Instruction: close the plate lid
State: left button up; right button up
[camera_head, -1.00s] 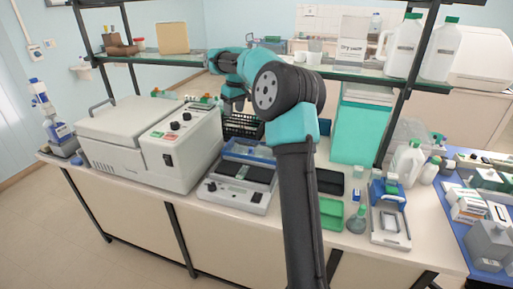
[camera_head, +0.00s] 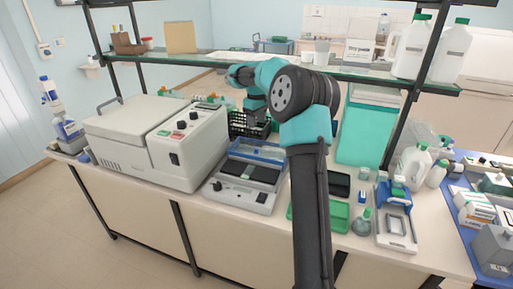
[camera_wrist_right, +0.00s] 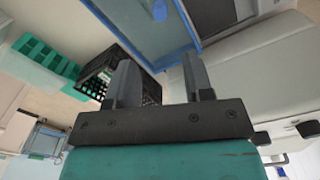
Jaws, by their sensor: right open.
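The slide-warming device (camera_head: 239,194) stands on the bench with a dark flat plate (camera_head: 254,171). Its blue-framed clear lid (camera_head: 262,150) is raised at the back edge of the plate. In the right wrist view the blue lid frame (camera_wrist_right: 186,20) shows at the top. My right gripper (camera_head: 257,122) is above and behind the lid, pointing down. In the wrist view the right gripper (camera_wrist_right: 160,70) has its two fingers apart with nothing between them. I cannot tell if a finger touches the lid. My left gripper is not in view.
A large white machine (camera_head: 160,140) stands close on the left. A black basket (camera_head: 238,122) is behind the lid; it also shows in the wrist view (camera_wrist_right: 150,88). A shelf (camera_head: 215,62) spans above. A green tray (camera_head: 335,215) and bottles are to the right.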

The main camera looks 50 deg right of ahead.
aim_at(256, 148)
notch_tip(256, 148, down, 12)
jog(key=shift+f, duration=0.25)
jog(key=shift+c, duration=0.3)
grip_shut()
dwell(0.4)
